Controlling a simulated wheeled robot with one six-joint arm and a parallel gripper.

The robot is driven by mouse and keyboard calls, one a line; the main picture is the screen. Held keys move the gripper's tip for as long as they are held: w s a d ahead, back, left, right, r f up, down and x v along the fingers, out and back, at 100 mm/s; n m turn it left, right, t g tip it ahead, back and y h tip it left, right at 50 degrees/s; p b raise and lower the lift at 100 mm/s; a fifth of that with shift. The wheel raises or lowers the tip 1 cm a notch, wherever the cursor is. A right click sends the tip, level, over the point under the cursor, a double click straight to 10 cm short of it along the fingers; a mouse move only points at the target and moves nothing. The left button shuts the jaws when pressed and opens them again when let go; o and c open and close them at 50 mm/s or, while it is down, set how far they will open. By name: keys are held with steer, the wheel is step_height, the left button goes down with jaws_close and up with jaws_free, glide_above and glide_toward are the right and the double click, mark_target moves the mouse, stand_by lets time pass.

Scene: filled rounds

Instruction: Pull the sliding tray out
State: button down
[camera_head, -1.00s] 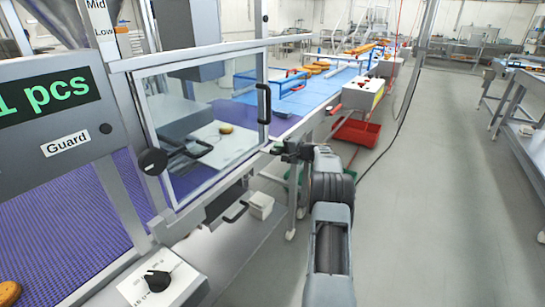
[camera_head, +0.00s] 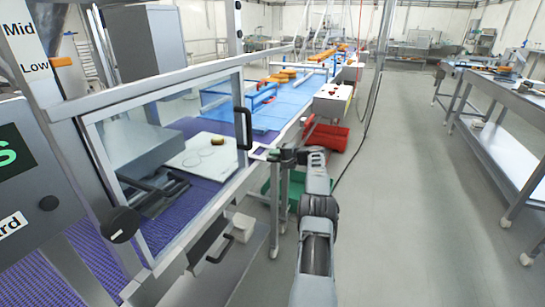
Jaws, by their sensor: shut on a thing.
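A flat white sliding tray (camera_head: 196,158) lies behind the clear guard panel, over the purple belt. One small brown round (camera_head: 217,140) sits on it, and fine dark lines show on its surface. My gripper (camera_head: 272,154) is at the belt's right side, just right of the guard's edge. It is shut at a small pale-rimmed part level with the tray, which looks like the tray's outer end. The jaws' exact contact is too small to see, and the guard's frame hides the join to the tray.
The guard (camera_head: 165,150) has a black upright handle (camera_head: 243,128) and a black knob (camera_head: 121,224). Below are a dark-handled drawer (camera_head: 210,248) and a white bin (camera_head: 242,227). Green (camera_head: 285,188) and red (camera_head: 325,137) crates stand nearby. The aisle floor at right is clear.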

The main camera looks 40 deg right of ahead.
steer(key=shift+f, duration=0.1)
steer(key=c, duration=1.1)
jaws_free()
steer(key=shift+o, duration=0.2)
steer(key=b+v, duration=0.1)
steer(key=v, duration=1.2)
steer(key=shift+s, duration=0.4)
